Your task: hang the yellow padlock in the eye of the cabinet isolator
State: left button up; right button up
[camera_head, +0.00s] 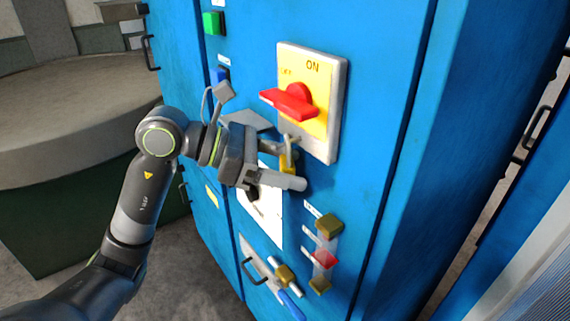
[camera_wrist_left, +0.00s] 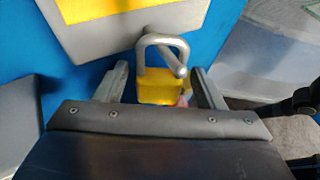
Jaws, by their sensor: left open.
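The yellow padlock (camera_head: 287,163) is just below the lower left edge of the isolator plate (camera_head: 325,147). In the left wrist view its yellow body (camera_wrist_left: 157,93) is upright, with the grey shackle (camera_wrist_left: 163,41) on top, overlapping the plate's lower edge. The eye is not clearly visible, so I cannot tell for certain whether the shackle passes through it. My left gripper (camera_head: 293,165) is open, with a finger on each side of the padlock and a visible gap in the wrist view. The red isolator handle (camera_head: 291,101) is above. My right gripper is not in view.
The blue cabinet (camera_head: 385,75) carries a green button (camera_head: 213,22) at upper left. Below right is a rack with yellow and red padlocks (camera_head: 323,258). A cabinet handle (camera_head: 253,271) sticks out low down. A round grey table (camera_head: 60,115) stands at left.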

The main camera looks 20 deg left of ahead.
pick_arm(q)
jog(key=shift+a, duration=0.1)
jog(key=b+v, duration=0.7)
jog(key=v, duration=1)
dwell(0.7)
jog(key=shift+s+a+r, duration=0.1)
